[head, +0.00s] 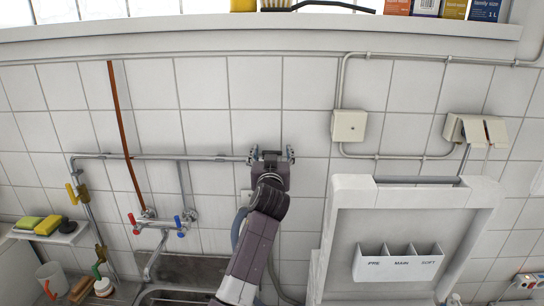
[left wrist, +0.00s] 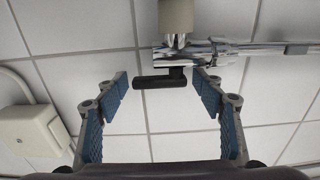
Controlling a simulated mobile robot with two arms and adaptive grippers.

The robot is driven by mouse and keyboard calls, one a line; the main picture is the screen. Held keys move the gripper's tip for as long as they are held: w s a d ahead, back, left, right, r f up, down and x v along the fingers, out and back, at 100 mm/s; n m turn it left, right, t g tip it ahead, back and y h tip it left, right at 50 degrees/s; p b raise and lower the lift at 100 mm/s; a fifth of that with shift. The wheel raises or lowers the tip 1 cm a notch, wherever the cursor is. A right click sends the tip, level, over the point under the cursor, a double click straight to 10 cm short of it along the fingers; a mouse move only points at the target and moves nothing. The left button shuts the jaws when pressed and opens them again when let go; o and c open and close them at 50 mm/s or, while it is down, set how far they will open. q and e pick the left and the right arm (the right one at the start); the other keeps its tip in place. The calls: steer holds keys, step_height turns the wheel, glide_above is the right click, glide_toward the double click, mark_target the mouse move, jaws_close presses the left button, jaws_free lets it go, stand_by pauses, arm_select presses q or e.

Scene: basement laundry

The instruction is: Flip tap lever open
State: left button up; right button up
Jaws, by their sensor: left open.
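The tap lever (left wrist: 160,82) is a short dark bar in the left wrist view. It sits below a shiny metal valve body (left wrist: 182,52) on a wall pipe. My left gripper (head: 271,153) is open in front of the tiled wall, at the right end of the horizontal pipe. In the left wrist view its blue-padded fingers stand on either side of the lever, with a gap on each side. I cannot tell how far the lever is from the palm. In the head view the gripper hides the lever. My right gripper is not in view.
A mixer tap with red and blue handles (head: 157,226) is above the sink (head: 175,297) at left. A cream junction box (head: 349,125) is on the wall to the right. A white washing machine (head: 342,235) with a labelled detergent drawer (head: 398,265) stands at lower right.

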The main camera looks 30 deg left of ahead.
arm_select(q)
steer(key=v, duration=1.2)
